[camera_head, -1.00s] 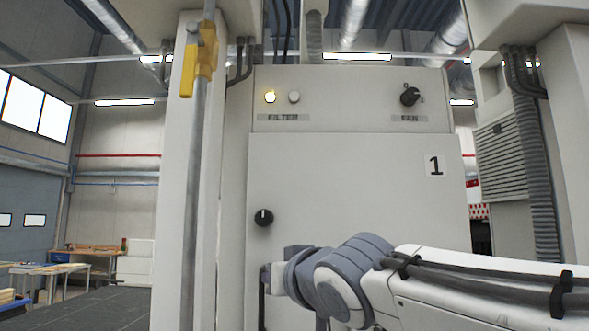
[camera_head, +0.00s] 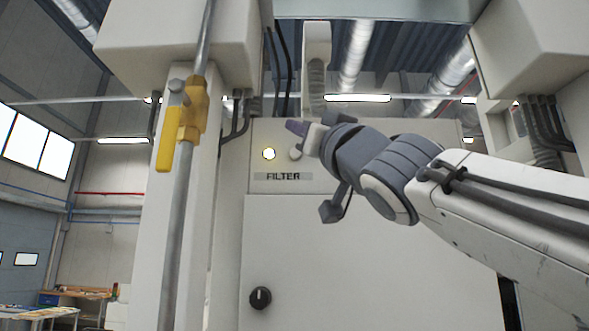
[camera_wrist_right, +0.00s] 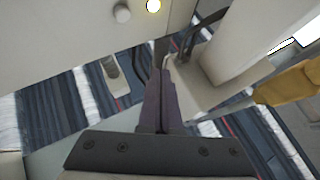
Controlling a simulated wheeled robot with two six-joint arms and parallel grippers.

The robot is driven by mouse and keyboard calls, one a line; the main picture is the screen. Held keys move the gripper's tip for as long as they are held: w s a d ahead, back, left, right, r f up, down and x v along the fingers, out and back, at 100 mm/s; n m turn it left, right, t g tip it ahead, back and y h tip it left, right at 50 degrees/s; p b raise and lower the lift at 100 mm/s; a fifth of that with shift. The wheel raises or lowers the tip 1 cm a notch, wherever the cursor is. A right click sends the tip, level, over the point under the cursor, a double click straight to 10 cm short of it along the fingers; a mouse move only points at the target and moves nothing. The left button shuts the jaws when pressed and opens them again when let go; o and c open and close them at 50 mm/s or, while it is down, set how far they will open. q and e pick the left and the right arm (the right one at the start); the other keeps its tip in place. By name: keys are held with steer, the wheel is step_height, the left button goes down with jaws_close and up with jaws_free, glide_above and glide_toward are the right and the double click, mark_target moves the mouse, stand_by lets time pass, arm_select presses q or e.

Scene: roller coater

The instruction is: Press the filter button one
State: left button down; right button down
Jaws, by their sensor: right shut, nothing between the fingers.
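The FILTER label (camera_head: 283,176) is on the upper panel of a pale cabinet. Above it are a lit yellow-white round button (camera_head: 269,154) and an unlit pale round button (camera_head: 296,153) to its right. The wrist view also shows the lit button (camera_wrist_right: 153,6) and the pale one (camera_wrist_right: 122,12) at its top edge. My right gripper (camera_head: 292,127) is by the panel, just above the pale button in the head view. Its fingers (camera_wrist_right: 160,60) are shut and empty; I cannot tell whether they touch the panel. My left gripper is out of view.
A black knob (camera_head: 260,298) sits lower on the cabinet door (camera_head: 350,270). A vertical pipe with a yellow valve handle (camera_head: 168,140) stands left of the panel. My right arm covers the panel's right part, including the FAN knob.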

steer(key=shift+w, duration=0.1)
steer(key=p, duration=0.2)
glide_toward(291, 149)
steer(key=shift+w+a+r, duration=0.7)
steer(key=shift+r, duration=0.25)
steer(key=shift+w+a+r, duration=0.65)
steer(key=shift+a+r, duration=0.05)
steer(key=shift+r, duration=0.3)
steer(key=shift+w, duration=0.15)
stand_by(0.3)
steer(key=shift+w+p, duration=0.25)
steer(key=shift+p, duration=0.15)
steer(key=shift+w, duration=0.55)
stand_by(0.5)
steer(key=shift+s, duration=0.95)
steer(key=shift+s, duration=0.1)
